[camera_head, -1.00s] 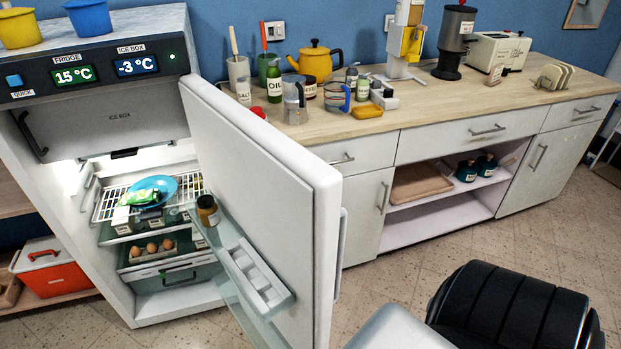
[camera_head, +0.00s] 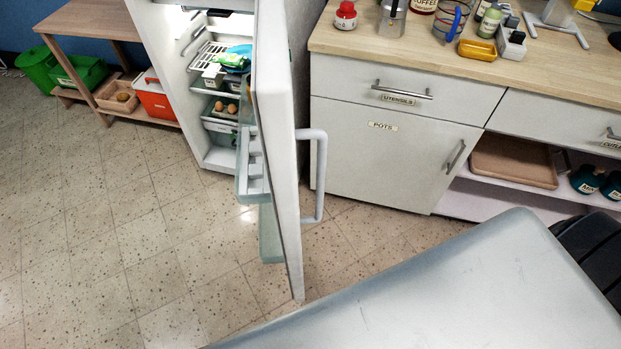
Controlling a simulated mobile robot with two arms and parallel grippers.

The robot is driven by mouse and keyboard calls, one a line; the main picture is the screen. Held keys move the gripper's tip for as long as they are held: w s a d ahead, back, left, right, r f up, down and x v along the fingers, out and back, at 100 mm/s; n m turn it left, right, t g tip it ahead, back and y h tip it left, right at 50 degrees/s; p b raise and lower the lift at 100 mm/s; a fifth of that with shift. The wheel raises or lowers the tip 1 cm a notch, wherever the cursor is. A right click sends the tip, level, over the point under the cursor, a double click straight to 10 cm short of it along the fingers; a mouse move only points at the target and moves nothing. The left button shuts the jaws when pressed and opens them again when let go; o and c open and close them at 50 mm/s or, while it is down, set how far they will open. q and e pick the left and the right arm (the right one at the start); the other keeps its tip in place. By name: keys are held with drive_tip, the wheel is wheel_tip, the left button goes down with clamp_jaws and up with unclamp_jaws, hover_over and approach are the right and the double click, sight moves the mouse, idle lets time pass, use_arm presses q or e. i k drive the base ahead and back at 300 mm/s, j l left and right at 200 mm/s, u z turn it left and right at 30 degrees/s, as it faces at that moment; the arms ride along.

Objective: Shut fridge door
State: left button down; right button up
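The white fridge door (camera_head: 284,150) stands wide open, swung out toward me and seen nearly edge-on. Its white bar handle (camera_head: 319,175) is on the door's outer side, facing right. The door's inner side has shelves (camera_head: 252,170) facing left. The fridge (camera_head: 172,45) behind it shows its lit inside, with a wire rack (camera_head: 210,62), a blue plate (camera_head: 238,52) and eggs (camera_head: 219,106). Neither gripper is in view. A large pale grey surface, probably part of my own body, fills the lower right.
A wooden counter with drawers and a cupboard marked POTS (camera_head: 382,150) stands to the right of the door. A wooden table (camera_head: 90,18) with an orange box (camera_head: 156,98) below stands at far left. The tiled floor (camera_head: 110,220) left of the door is clear.

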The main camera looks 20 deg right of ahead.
sight(282, 172)
drive_tip(key=i+l+u, duration=0.1)
drive_tip(key=l, duration=0.35)
drive_tip(key=i+l, duration=0.15)
drive_tip(key=l, duration=0.3)
drive_tip(key=i+l+u, duration=0.15)
drive_tip(key=l, duration=0.3)
